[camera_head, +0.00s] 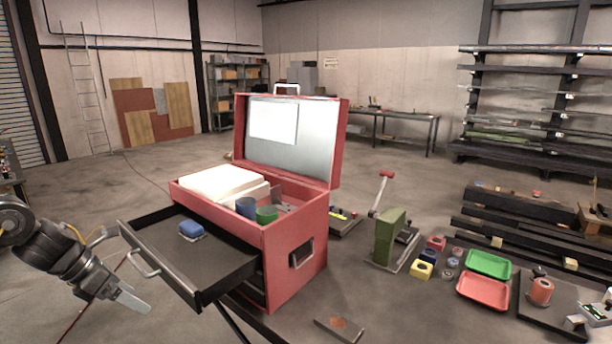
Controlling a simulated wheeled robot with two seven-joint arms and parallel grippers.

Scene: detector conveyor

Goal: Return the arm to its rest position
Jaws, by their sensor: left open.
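My left arm comes in from the left edge. Its gripper (127,297) is open and empty, low in front of the pulled-out drawer (222,272) and apart from the drawer handle as far as I can tell. The drawer belongs to a red toolbox (294,262) with its lid (290,130) raised. A small blue block-like item (191,230) lies in the drawer. My right gripper is not in view.
The toolbox holds a white block (222,184), a blue cylinder (246,207) and a green one (267,214). To the right are a green tray (488,264), a red tray (483,291) and a green upright block (389,237). Open floor lies behind.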

